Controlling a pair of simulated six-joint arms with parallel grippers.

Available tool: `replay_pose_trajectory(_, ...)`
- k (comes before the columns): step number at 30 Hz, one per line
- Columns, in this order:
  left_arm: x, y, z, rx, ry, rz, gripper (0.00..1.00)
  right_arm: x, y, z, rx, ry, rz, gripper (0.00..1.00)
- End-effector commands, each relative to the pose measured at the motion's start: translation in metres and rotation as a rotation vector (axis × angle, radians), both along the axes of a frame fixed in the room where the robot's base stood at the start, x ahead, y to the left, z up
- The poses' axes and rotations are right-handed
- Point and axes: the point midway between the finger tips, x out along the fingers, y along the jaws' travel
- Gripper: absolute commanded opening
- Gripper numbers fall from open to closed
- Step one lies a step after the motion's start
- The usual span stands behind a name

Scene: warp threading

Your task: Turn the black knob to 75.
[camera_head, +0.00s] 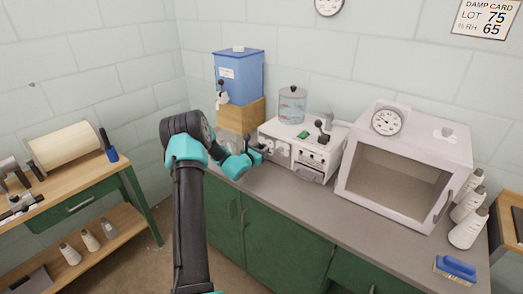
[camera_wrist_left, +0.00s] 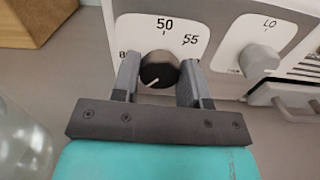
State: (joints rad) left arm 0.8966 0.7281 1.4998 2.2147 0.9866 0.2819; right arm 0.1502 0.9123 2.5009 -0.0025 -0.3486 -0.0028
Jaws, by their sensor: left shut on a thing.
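The black knob (camera_wrist_left: 158,70) is on the white front panel of a machine (camera_head: 302,149). In the left wrist view, the dial plate (camera_wrist_left: 165,30) behind it reads 50 at the top and 55 to the upper right. A figure starting with 8 is partly hidden at the left. The knob's pale pointer line slants to the lower left. My left gripper (camera_wrist_left: 160,75) is shut on the knob, one finger on each side. In the head view my left gripper (camera_head: 259,150) is at the machine's left front, and the knob is too small to make out. My right gripper is not in view.
A second, pale knob (camera_wrist_left: 260,60) marked LO sits right of the dial. A blue tank (camera_head: 238,72) on a wooden block is behind my arm. A glass-fronted cabinet (camera_head: 400,180) stands right. A wall card (camera_head: 486,20) reads LOT 75, %RH 65. The front counter is mostly clear.

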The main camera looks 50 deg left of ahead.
Motion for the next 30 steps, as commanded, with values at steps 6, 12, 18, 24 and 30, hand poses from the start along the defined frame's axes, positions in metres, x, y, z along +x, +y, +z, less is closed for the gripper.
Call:
replay_pose_trajectory(6,-0.0001,0.0000,0.0000,0.002,0.000,0.000,0.17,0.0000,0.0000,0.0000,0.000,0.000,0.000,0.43)
replay_pose_trajectory(12,-0.0001,-0.0002,0.0000,0.066,0.012,0.000,0.17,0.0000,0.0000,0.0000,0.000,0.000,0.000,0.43)
replay_pose_trajectory(18,0.0000,-0.0003,0.0000,0.135,0.024,0.000,0.17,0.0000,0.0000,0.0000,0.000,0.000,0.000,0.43)
replay_pose_trajectory(24,-0.0001,-0.0003,0.0000,0.136,0.024,0.000,0.17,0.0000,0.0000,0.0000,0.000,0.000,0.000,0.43)
replay_pose_trajectory(30,0.0000,-0.0003,0.0000,0.136,0.024,0.000,0.56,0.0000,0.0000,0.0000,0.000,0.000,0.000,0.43)
